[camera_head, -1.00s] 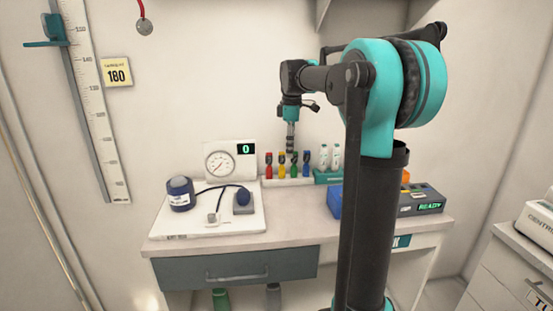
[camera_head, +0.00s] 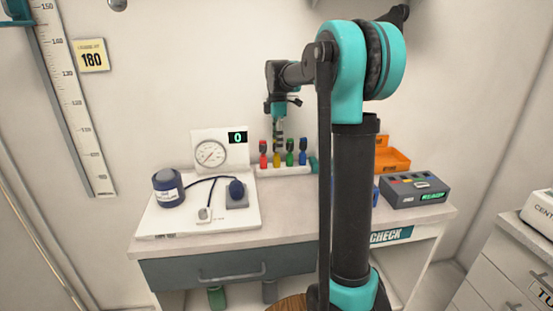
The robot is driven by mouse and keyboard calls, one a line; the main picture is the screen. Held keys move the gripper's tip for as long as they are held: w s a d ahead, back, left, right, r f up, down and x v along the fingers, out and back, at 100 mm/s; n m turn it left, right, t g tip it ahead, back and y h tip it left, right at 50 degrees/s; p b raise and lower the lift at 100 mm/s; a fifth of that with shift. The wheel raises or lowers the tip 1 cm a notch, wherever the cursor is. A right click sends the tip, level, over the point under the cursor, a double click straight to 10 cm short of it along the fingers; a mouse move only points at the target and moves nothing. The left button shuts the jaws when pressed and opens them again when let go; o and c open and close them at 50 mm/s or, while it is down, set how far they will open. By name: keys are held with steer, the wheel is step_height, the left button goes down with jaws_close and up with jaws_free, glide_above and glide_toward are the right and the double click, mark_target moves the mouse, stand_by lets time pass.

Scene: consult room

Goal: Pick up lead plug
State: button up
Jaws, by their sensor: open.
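Several coloured lead plugs stand upright in a white rack (camera_head: 285,170) at the back of the desk: a red plug (camera_head: 263,158), a yellow plug (camera_head: 277,160), a green plug (camera_head: 290,158) and a blue plug (camera_head: 303,157). My gripper (camera_head: 279,146) points down, open, at the top of the yellow plug and overlaps it in the picture. I cannot tell whether its fingers are around the plug or only in front of or above it. The fingers are small and dark here.
A blood pressure set with a dark blue cuff (camera_head: 168,187) and white gauge (camera_head: 211,154) lies left on the desk. A grey box (camera_head: 414,190) with coloured spots and a green display stands right, before an orange tray (camera_head: 388,157). My arm hides the desk between.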

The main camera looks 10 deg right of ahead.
mark_target(277, 156)
steer(key=shift+s+a+f, duration=0.1)
steer(key=shift+s+f, duration=0.1)
steer(key=shift+f, duration=1.55)
steer(key=shift+s+a+f, duration=0.1)
steer(key=shift+s+f, duration=0.1)
steer(key=shift+f, duration=1.5)
jaws_close()
